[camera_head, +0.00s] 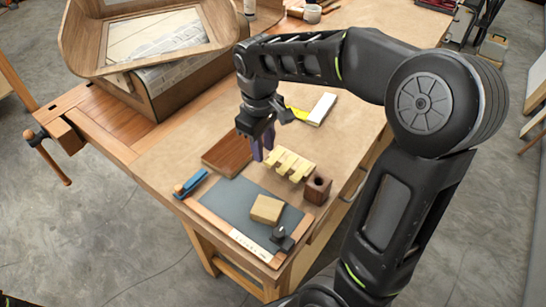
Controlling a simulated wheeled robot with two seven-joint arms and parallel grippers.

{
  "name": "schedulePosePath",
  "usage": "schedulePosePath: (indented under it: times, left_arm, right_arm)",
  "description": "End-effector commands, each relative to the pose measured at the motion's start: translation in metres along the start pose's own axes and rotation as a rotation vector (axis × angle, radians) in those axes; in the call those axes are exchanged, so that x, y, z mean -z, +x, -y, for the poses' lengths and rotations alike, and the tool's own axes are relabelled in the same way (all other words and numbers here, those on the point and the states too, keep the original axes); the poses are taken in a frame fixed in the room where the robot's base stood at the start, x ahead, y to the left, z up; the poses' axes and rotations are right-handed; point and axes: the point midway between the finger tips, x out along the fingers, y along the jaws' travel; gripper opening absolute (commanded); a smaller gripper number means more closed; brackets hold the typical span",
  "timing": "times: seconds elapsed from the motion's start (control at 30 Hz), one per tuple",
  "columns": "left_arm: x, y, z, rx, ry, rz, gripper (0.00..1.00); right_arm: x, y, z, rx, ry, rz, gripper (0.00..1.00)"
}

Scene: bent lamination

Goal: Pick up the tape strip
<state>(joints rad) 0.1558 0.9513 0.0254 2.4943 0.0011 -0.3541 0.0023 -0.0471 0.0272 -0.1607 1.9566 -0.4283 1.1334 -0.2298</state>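Several pale yellow strips, which look like the tape strips (290,164), sit in a row on the workbench, beside a dark wooden block with a round hole (317,187). My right gripper (263,152) points down just left of and above this row, close to its left end. Its fingers look purplish; whether they are apart or hold something is too small to tell. I cannot tell whether it touches a strip. My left gripper is not in view.
A reddish-brown board (228,153) lies left of the gripper. A dark mat (225,200) with a tan block (267,209) lies in front. A blue tool (190,184) lies at the left edge. A white-and-yellow item (322,109) lies behind. A large curved wooden form (165,85) stands back left.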

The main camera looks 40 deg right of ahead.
Motion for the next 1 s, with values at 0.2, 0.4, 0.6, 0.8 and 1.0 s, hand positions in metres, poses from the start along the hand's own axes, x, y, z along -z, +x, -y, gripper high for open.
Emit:
schedulePosePath:
  times: [0.2,0.4,0.6,0.8,1.0]
  left_arm:
    - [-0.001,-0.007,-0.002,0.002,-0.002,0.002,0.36]
    - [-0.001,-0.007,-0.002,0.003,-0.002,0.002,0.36]
    - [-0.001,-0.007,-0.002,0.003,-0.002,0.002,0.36]
    - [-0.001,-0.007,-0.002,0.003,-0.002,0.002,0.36]
    - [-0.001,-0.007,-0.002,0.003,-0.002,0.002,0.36]
  right_arm:
    - [-0.002,0.032,-0.002,0.001,0.0,0.004,0.28]
    - [-0.002,0.043,-0.002,0.001,0.0,0.002,0.28]
    - [-0.001,0.043,-0.002,0.001,0.0,0.001,0.28]
    - [-0.001,0.042,-0.002,0.001,0.0,0.001,0.28]
    - [-0.001,0.042,-0.002,0.001,0.0,0.0,0.21]
